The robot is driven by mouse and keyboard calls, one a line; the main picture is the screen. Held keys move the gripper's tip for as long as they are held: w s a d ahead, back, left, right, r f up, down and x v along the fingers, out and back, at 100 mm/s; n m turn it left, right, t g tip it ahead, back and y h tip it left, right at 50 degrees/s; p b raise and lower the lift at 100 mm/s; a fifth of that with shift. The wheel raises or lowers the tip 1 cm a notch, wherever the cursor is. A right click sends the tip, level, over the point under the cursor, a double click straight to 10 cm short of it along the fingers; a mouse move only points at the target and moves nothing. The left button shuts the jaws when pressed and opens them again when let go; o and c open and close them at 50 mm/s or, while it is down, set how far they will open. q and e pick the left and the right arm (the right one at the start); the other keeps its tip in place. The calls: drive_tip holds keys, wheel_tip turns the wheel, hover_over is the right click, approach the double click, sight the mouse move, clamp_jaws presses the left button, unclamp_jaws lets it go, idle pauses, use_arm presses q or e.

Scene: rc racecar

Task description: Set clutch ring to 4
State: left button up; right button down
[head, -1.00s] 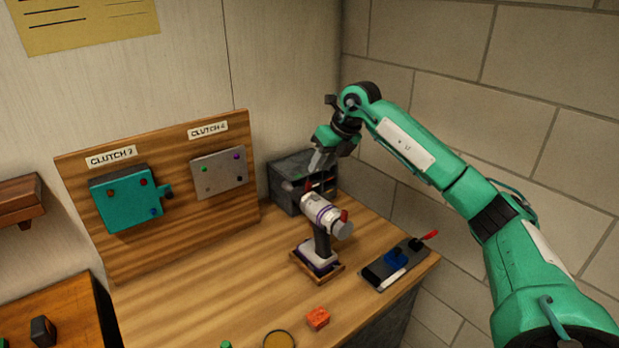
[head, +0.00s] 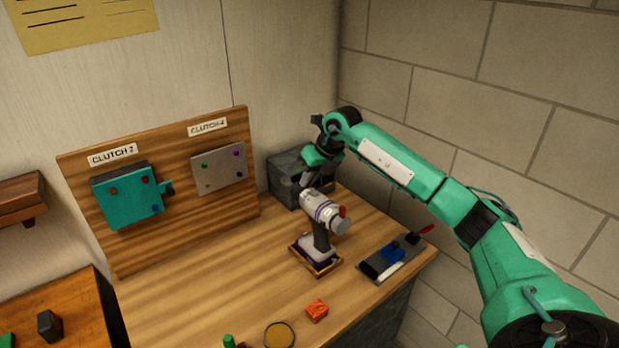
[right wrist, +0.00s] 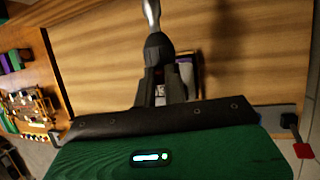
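The white and dark drill (head: 321,239) stands upright in a small wooden holder (head: 318,270) on the workbench. The right wrist view shows dark finger parts (right wrist: 160,85) and a silver rod-like piece ahead, but finger spacing is unclear. My left gripper is not in view.
A wooden board carries a teal box (head: 128,196) and a grey plate (head: 218,168) labelled CLUTCH 4. A dark bin (head: 286,185) stands behind the drill. A dark tray (head: 375,268) with blue and red items lies right; an orange block (head: 317,310) lies in front.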

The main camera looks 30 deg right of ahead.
drive_tip(key=shift+d+f+y+b, duration=0.5)
drive_tip(key=shift+y+b, duration=0.4)
drive_tip(key=shift+b, duration=0.25)
drive_tip(key=y+b, duration=0.1)
drive_tip(key=d+m+y+b, duration=0.1)
drive_tip(key=y, duration=0.1)
drive_tip(key=shift+w+d+f, duration=0.1)
drive_tip(key=shift+d+f, duration=0.05)
drive_tip(key=shift+d, duration=0.1)
drive_tip(key=c, duration=1.5)
unclamp_jaws()
